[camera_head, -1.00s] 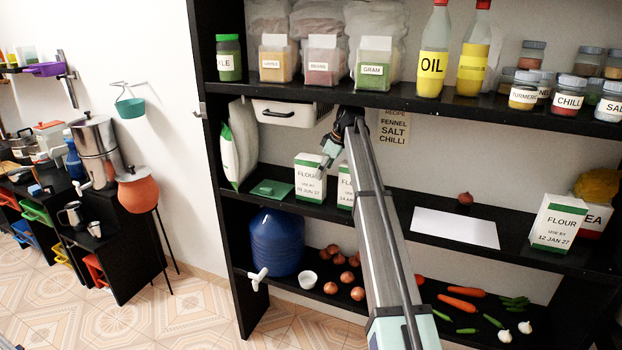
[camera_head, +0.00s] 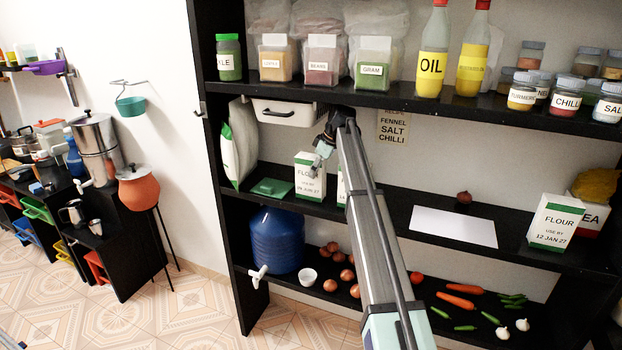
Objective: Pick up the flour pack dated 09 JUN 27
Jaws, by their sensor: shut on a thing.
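The flour pack dated 09 JUN 27 (camera_head: 306,190) is a white box with green bands. It stands upright on the middle shelf, left of centre. Its date is small, and its first digit is hard to read now. My gripper (camera_head: 315,170) is at the upper right of this pack and is shut on it; its fingers cover part of the word FLOUR. The pack appears to rest on the shelf still. A second flour pack (camera_head: 341,192) stands just to the right, mostly hidden behind my arm. A third flour pack (camera_head: 556,222), dated 12 JAN 27, stands at the far right.
A green flat item (camera_head: 271,188) lies left of the packs, beside a white sack (camera_head: 240,145). A white drawer-like box (camera_head: 285,112) hangs above. A white sheet (camera_head: 454,227) and an onion (camera_head: 464,197) are to the right. The upper shelf (camera_head: 400,98) limits height.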

